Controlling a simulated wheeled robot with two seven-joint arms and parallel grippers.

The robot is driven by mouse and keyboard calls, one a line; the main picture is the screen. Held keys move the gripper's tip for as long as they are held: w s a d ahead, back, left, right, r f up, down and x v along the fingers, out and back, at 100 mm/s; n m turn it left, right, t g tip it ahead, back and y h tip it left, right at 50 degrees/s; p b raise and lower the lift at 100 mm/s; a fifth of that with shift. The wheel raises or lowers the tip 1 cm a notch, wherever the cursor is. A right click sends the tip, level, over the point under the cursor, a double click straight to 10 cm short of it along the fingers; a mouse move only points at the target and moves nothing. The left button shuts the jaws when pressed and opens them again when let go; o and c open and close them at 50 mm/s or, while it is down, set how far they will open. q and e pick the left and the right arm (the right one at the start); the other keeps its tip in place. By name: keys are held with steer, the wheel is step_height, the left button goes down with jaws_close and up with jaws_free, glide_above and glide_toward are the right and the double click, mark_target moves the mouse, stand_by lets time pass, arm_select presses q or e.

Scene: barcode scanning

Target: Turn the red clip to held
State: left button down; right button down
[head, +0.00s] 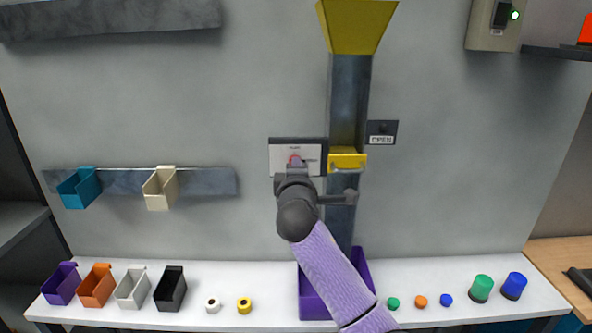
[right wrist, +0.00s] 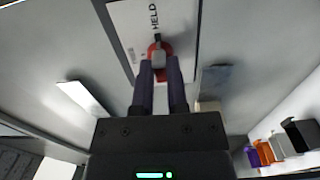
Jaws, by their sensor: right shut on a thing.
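The red clip (right wrist: 167,47) is on a white plate (right wrist: 187,20) that bears the word HELD. In the right wrist view a dark mark on the clip's rim lies toward that word. My right gripper (right wrist: 160,68) is shut on the clip's middle. In the head view the plate (head: 280,158) hangs on the wall left of the chute, and the clip (head: 294,159) shows as a small reddish patch above my right gripper (head: 297,169), which hides part of it. My left gripper is out of view.
The chute (head: 350,85) with a yellow hopper (head: 356,28) and yellow gate (head: 347,161) stands close to the right of my gripper. A purple bin (head: 306,298) is below, partly behind my arm. Several small bins, rolls and caps line the white table (head: 230,274).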

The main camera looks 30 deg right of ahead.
stand_by(0.3)
steer(key=c, duration=0.6)
jaws_free()
steer(key=shift+c, duration=0.2)
steer(key=v, duration=1)
steer(key=shift+b, duration=0.45)
steer(key=shift+d+f, duration=0.1)
